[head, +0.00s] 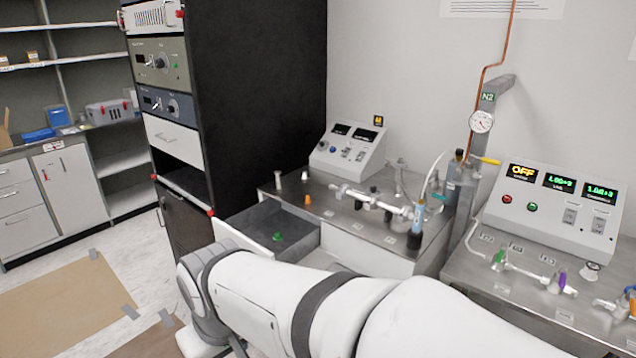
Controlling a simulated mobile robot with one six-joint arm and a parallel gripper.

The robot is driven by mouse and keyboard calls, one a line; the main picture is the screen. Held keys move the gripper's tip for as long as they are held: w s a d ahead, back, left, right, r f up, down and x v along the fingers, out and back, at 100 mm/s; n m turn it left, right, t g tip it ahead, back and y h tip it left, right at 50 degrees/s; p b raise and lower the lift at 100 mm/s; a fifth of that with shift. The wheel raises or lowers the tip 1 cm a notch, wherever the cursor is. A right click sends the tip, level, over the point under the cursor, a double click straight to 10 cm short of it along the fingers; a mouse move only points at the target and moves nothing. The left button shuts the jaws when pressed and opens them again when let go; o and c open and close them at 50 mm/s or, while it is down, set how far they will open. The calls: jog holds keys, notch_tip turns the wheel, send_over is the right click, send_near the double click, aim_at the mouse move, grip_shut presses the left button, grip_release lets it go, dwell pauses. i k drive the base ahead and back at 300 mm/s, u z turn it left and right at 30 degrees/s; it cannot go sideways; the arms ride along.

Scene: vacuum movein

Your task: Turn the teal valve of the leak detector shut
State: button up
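I cannot tell for sure which valve is the teal one. A small green knob (498,257) stands on glass tubing on the right bench, with a purple knob (562,279) to its right. Another green piece (278,237) lies in the open drawer of the middle bench. A small grey console (348,150) with dark displays stands on the middle bench. A larger console (552,207) on the right bench shows an orange "OFF" and green readings. My white arm crosses the lower middle, bent at the left. My gripper is not in view.
The open drawer (240,230) juts out beside my arm. Glass tubing (370,197) and a light-blue cylinder (420,212) stand on the middle bench. A tall black rack (262,90) is behind left. A brown floor mat (60,297) lies on open floor at the left.

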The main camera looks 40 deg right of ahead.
aim_at(439, 196)
jog(key=z, duration=3.3)
jog(key=k, duration=0.75)
jog(key=u, duration=0.55)
jog(key=i, duration=1)
jog(key=u, duration=0.05)
